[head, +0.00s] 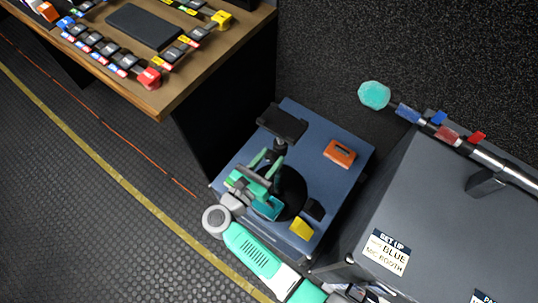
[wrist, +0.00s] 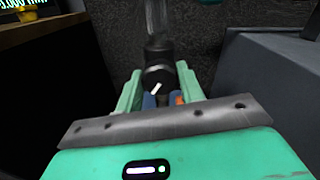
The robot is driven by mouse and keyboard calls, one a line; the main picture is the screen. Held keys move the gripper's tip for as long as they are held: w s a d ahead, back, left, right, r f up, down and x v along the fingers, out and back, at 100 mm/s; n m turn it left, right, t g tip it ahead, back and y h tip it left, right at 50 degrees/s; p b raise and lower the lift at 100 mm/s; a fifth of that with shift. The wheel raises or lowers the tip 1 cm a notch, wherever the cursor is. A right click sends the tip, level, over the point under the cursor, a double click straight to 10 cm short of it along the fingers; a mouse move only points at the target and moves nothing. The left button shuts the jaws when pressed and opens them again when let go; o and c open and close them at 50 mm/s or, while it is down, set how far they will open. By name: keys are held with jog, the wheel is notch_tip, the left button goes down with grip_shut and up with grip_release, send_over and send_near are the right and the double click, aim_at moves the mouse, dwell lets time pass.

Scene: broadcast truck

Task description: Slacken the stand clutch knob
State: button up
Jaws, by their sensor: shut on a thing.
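The stand is on a blue-grey cart top, with a round black base (head: 293,190) and a dark flat head plate (head: 282,122) above it. My gripper (head: 268,162) reaches in from the lower side, over the base and against the stand's upright. In the wrist view the clutch knob (wrist: 158,78) is a black round part with a white mark, between the two green fingers of my gripper (wrist: 159,92). The fingers are shut on it. In the head view my gripper largely hides the knob.
The cart top (head: 317,132) also carries an orange device (head: 339,153), a yellow block (head: 302,228) and a small dark item (head: 314,209). A wooden desk (head: 180,90) stands at upper left.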

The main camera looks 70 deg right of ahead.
jog(key=n+p, duration=0.2)
jog(key=n, duration=0.3)
jog(key=shift+r+n, duration=0.1)
jog(key=shift+n, duration=0.2)
jog(key=n+p, duration=0.2)
jog(key=n, duration=0.3)
dwell(0.4)
jog(key=o, duration=1)
jog(key=shift+w+a, duration=0.1)
jog(key=v, duration=0.7)
jog(key=shift+w+a+p, duration=0.1)
jog(key=shift+a+p, duration=0.2)
jog(key=shift+p, duration=0.1)
